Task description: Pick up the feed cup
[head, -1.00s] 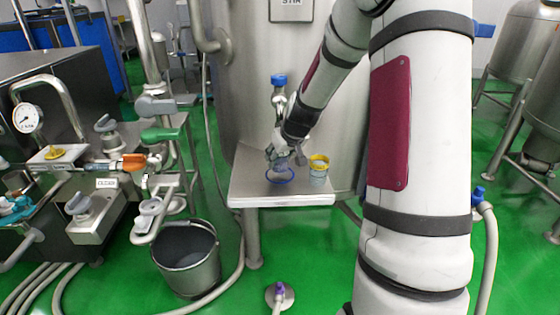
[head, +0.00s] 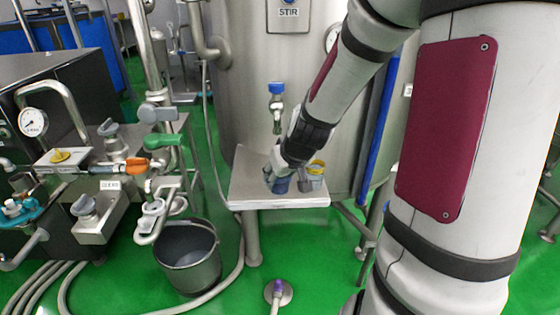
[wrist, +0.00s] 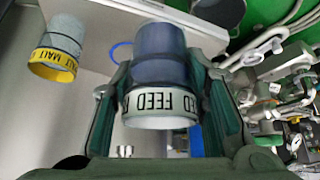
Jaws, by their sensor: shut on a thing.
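The feed cup (wrist: 160,80) is a dark blue-grey cup with a white band lettered FEED, upside down in the wrist view. My gripper (wrist: 164,108) is shut on it, with one dark finger on each side. In the head view the feed cup (head: 277,184) shows as a blue shape below my gripper at the small white table, partly hidden by the gripper. Part of a blue ring (wrist: 120,50) on the table shows beside the cup in the wrist view. I cannot tell how far the cup is above the table.
A yellow-banded cup (head: 317,173) stands close to the right of my gripper; it also shows in the wrist view (wrist: 56,50). A tank (head: 250,90) with a blue-handled tap (head: 276,92) rises behind the table (head: 245,190). A metal bucket (head: 188,262) stands at the front left.

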